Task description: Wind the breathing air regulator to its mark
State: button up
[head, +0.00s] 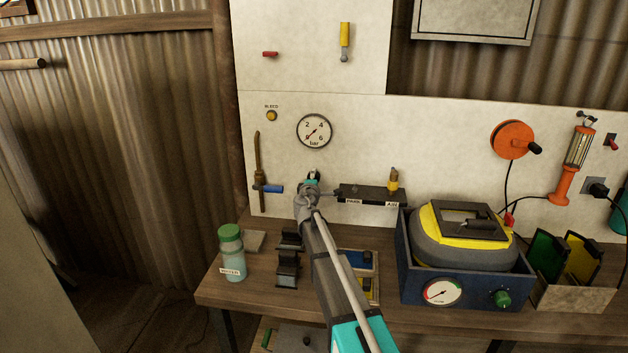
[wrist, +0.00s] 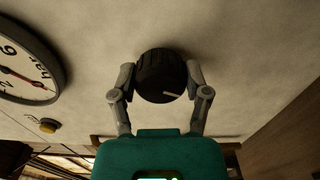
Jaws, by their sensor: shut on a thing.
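The regulator knob (wrist: 160,72) is black and ribbed, with a short white line on its face, in the middle of the wrist view. My gripper (wrist: 160,80) has one finger on each side of it and is shut on it. In the head view my gripper (head: 312,178) is at the white wall panel just below the round bar gauge (head: 314,131) and hides most of the knob. The gauge needle points to the lower left, near the low end. Part of the gauge with its red needle also shows in the wrist view (wrist: 25,75). I cannot make out a target mark.
A yellow bleed button (head: 271,116) is left of the gauge. A dark block labelled PARK and AIR (head: 365,194) is just right of my gripper. A blue case (head: 470,290) with a yellow-grey unit, and a water bottle (head: 231,255), stand on the bench.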

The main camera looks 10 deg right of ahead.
jog(key=n, duration=0.6)
jog(key=shift+r+n, duration=0.15)
jog(key=shift+n, duration=0.15)
jog(key=n, duration=0.6)
jog(key=shift+w+a, duration=0.1)
jog(key=shift+a, duration=0.05)
jog(key=o, duration=1.1)
jog(key=shift+o, duration=0.2)
jog(key=v, duration=1.2)
